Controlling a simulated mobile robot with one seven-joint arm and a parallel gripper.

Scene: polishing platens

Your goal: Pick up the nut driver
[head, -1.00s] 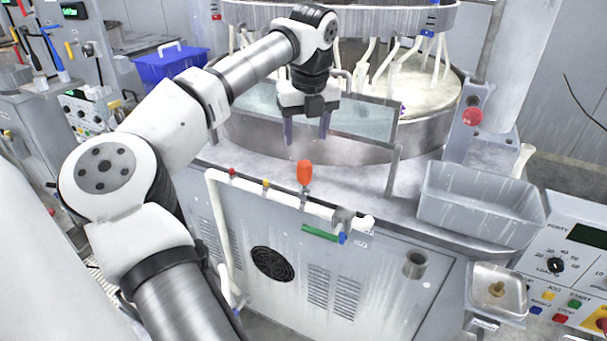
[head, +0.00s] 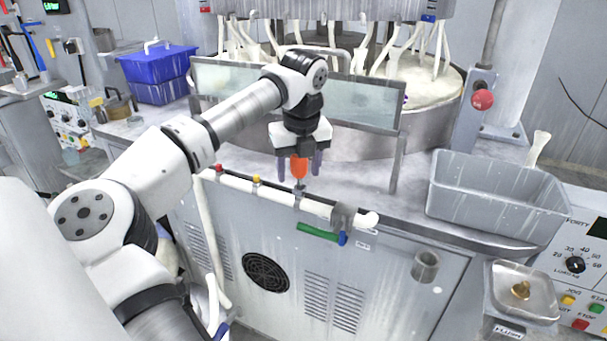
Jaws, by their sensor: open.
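The nut driver, with an orange handle (head: 299,168), stands upright at the front edge of the polishing machine, just above the white pipe. A short dark shaft shows below the handle. My gripper (head: 299,166) points down with its jaws open. In the picture its two purple-grey fingers lie on either side of the handle. The top of the handle is close under the gripper body. I cannot tell whether the fingers touch it.
A white pipe (head: 258,193) with red and yellow caps runs along the machine front. A green-handled tool (head: 318,232) hangs below it. A clear panel (head: 345,100) stands behind the gripper. A grey bin (head: 497,196) sits to the right, and blue bins (head: 158,72) stand back left.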

